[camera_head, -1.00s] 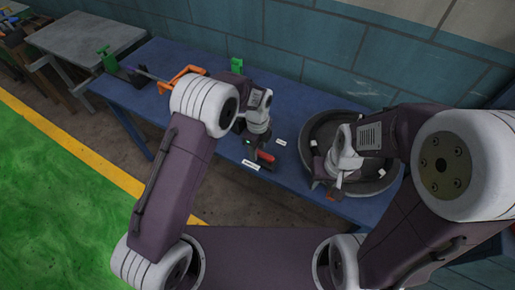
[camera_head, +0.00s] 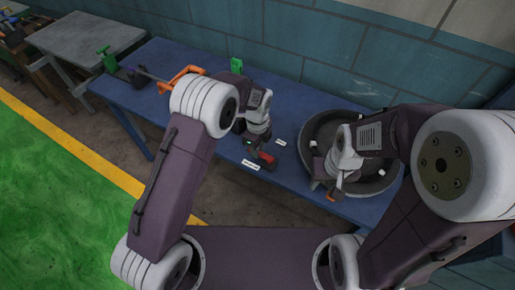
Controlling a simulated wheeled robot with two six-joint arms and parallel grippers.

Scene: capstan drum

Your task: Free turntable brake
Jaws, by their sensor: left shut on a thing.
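The brake lever has a red handle (camera_head: 267,158) and sits near the front edge of the blue table, left of the turntable. My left gripper (camera_head: 262,157) is shut on the red handle and hides part of it. The turntable (camera_head: 386,181) is a dark grey round drum with a raised rim, at the right of the table. My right gripper (camera_head: 336,189) is over the front left part of the drum, and its fingers are too small and covered to tell if open. A small orange piece (camera_head: 330,196) shows by it.
White labels lie on the blue table (camera_head: 190,112) near the lever. A green block (camera_head: 236,65) stands at the back edge. An orange bracket (camera_head: 181,77) and a green clamp (camera_head: 109,60) are at the left. The tiled wall (camera_head: 310,35) closes the back.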

